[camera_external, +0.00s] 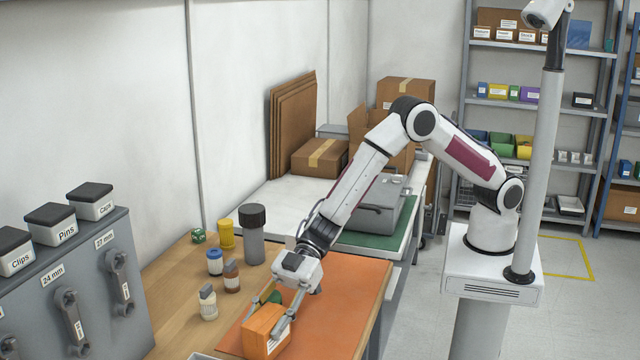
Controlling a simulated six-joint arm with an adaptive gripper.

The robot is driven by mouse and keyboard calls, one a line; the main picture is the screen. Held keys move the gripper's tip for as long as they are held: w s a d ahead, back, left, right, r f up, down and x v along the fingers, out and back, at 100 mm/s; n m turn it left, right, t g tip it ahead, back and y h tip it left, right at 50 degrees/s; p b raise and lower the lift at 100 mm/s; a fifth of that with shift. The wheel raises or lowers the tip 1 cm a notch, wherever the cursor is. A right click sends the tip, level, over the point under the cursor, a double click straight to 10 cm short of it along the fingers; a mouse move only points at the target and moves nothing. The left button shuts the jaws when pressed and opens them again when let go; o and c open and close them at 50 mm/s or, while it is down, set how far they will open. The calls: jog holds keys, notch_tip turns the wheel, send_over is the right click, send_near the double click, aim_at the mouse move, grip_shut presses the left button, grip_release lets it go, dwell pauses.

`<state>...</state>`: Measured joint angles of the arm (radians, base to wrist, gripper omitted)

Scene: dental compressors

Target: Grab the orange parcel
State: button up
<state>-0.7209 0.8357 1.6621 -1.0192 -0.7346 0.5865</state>
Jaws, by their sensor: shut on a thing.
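The orange parcel (262,332) is a small box with a white label on its side. It is at the front of the orange mat (345,288) on the wooden bench. My gripper (278,317) reaches down over it and is shut on it, with one finger visible along its right side.
Several small bottles, including a brown one (231,277) and a tall grey one (252,235), stand left of my gripper. A grey cabinet with wrenches (75,290) is at the left. A grey case (378,208) sits on a green mat behind. The orange mat's right side is clear.

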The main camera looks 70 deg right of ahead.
jog(key=shift+r, duration=4.95)
